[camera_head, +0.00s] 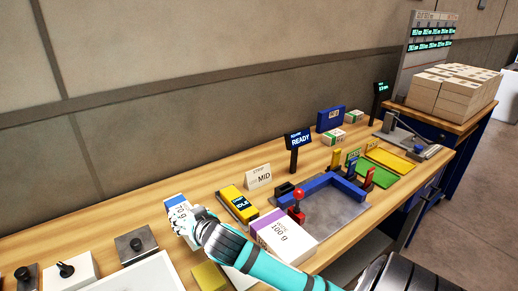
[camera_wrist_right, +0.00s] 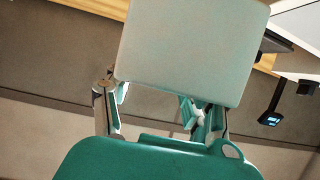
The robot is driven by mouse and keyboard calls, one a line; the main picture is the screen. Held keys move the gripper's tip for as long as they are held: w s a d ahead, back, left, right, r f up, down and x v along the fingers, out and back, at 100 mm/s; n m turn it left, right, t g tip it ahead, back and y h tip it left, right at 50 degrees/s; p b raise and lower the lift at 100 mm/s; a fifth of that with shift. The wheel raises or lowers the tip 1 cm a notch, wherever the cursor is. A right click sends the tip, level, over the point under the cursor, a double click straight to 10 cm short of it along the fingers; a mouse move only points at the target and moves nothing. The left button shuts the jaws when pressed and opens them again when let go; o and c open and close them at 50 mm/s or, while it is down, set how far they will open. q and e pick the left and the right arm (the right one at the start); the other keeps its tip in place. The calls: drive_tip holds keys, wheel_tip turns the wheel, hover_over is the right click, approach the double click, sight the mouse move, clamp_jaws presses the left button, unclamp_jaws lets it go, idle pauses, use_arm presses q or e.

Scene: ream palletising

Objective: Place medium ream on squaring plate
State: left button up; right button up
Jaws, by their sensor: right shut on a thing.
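My right gripper (camera_head: 184,226) is shut on a blue-and-white ream (camera_head: 176,203) at the left part of the bench; its label is hard to read. In the right wrist view the fingers (camera_wrist_right: 158,112) are on either side of a pale, flat-faced block (camera_wrist_right: 190,50), the held ream. The grey squaring plate (camera_head: 335,217), with a blue raised fence and a red-knobbed lever, lies to the right of the gripper. The held ream is apart from it. A purple-and-white ream (camera_head: 284,237) marked 100 g lies beside the plate's near-left edge. My left gripper is out of view.
A yellow device (camera_head: 238,204) reading IDLE and a MID sign (camera_head: 258,178) stand between gripper and plate. A READY display (camera_head: 298,141) stands behind the plate. Green and yellow mats (camera_head: 390,160) and stacked reams (camera_head: 455,90) are further right.

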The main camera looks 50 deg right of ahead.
drive_tip(key=shift+m+h, duration=0.3)
drive_tip(key=w+d, duration=0.1)
drive_tip(key=d+r, duration=0.1)
drive_tip(key=w+d, duration=0.1)
drive_tip(key=shift+w+d+r, duration=0.2)
drive_tip(key=shift+w+r, duration=0.1)
drive_tip(key=f, duration=0.5)
drive_tip(key=shift+d+f, duration=0.25)
drive_tip(key=shift+f, duration=0.1)
drive_tip(key=shift+f+p, duration=0.3)
drive_tip(key=shift+f, duration=0.05)
wheel_tip(320, 180, down, 3)
drive_tip(key=shift+f, duration=0.1)
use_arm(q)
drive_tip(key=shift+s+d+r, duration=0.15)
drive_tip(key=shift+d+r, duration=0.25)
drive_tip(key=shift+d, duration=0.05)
use_arm(e)
drive_tip(key=shift+f, duration=0.15)
